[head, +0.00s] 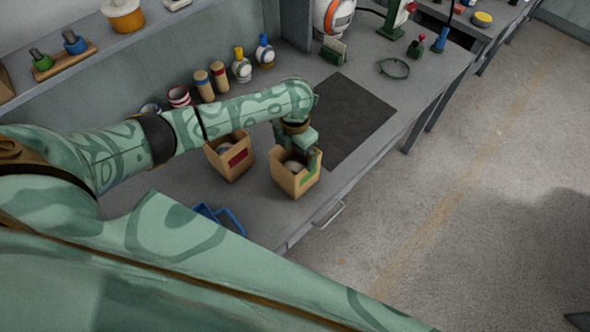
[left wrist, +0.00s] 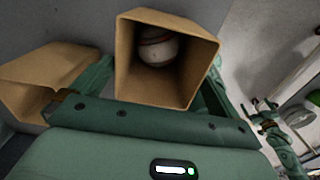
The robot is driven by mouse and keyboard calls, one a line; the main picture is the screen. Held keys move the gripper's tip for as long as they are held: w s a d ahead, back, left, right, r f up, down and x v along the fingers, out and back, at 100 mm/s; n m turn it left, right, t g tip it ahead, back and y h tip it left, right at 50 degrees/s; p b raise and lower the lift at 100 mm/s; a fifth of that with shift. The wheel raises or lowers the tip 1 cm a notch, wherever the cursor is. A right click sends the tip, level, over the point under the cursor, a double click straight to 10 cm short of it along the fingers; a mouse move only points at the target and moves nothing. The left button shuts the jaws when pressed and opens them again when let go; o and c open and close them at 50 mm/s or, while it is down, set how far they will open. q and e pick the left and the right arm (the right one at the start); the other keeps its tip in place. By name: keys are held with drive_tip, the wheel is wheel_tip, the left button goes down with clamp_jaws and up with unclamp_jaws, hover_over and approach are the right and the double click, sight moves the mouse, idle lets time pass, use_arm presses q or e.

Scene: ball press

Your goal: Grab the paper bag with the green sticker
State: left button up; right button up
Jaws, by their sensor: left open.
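The paper bag with the green sticker (head: 286,182) stands open-topped and upright near the bench's front edge; its green sticker (head: 307,174) faces front right. A whitish ball-like thing lies inside it. My left gripper (head: 297,157) is at this bag's top, pointing down. In the left wrist view the bag's mouth (left wrist: 191,88) lies between the spread fingers of my left gripper (left wrist: 155,88). The jaws are open; whether a finger touches the bag I cannot tell. A second paper bag (head: 226,166), with a red sticker, stands just left. My right gripper is not seen.
A dark mat (head: 352,118) lies behind and right of the bags. Cups, cylinders and bottles (head: 241,68) stand along the back. The bench's front edge has a metal handle (head: 329,215).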

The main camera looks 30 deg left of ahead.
use_arm(q)
wheel_tip(320, 180, down, 4)
drive_tip(key=shift+w+r+b, duration=0.15)
drive_tip(key=shift+r+b, duration=0.1)
drive_tip(key=shift+b, duration=0.1)
drive_tip(key=shift+r, duration=0.1)
drive_tip(key=c, duration=0.8)
drive_tip(key=shift+r, duration=0.1)
drive_tip(key=shift+c, duration=0.2)
